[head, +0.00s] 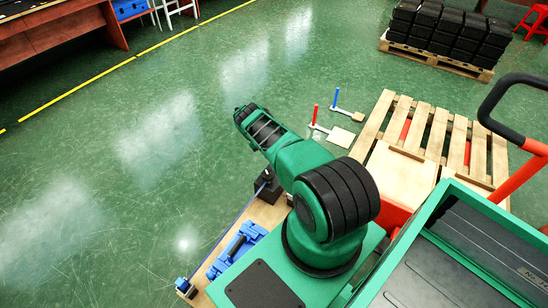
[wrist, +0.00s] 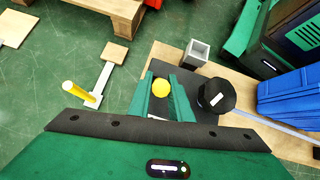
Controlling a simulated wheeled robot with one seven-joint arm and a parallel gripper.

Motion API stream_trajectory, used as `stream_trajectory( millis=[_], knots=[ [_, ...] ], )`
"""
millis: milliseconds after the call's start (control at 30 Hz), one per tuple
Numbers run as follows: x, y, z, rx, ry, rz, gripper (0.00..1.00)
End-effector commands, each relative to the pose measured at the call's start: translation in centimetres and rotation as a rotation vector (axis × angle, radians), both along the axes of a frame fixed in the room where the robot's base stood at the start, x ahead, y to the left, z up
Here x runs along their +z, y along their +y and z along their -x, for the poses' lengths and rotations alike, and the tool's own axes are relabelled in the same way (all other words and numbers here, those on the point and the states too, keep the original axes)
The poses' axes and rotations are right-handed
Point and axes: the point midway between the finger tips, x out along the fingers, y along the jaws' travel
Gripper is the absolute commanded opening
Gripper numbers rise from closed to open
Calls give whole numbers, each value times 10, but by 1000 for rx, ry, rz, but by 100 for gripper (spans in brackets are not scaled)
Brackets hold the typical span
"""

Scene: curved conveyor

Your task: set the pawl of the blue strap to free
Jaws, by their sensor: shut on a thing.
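The knob sits over a dark base plate (wrist: 206,126) on a wooden board. I take it for the pawl's knob; the pawl itself is hidden. A black many-sided knob with a white mark (wrist: 216,95) stands just right of the fingers. The strap (wrist: 277,126) runs from there to the right; in the head view it is a thin blue line (head: 229,228). My gripper is hidden behind my arm in the head view.
A grey square tube (wrist: 195,53) stands behind the black knob. Red (head: 315,114) and blue (head: 336,97) posts stand near the pallet (head: 470,130). Floor at left is clear.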

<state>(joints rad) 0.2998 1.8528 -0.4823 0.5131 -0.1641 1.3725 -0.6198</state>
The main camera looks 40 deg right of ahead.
Motion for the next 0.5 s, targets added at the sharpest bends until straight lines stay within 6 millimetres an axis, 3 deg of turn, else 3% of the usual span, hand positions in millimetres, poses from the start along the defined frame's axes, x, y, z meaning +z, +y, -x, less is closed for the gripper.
stream_trajectory(
  millis=[33,300,333,400,500],
  knots=[
    [5,-10,-7,0,-25,17,0],
    [5,-8,-8,2,-24,18,0],
    [5,-8,-8,2,-24,18,21],
    [5,-7,-8,2,-22,17,37],
    [4,-5,-7,3,-19,14,37]
  ],
)
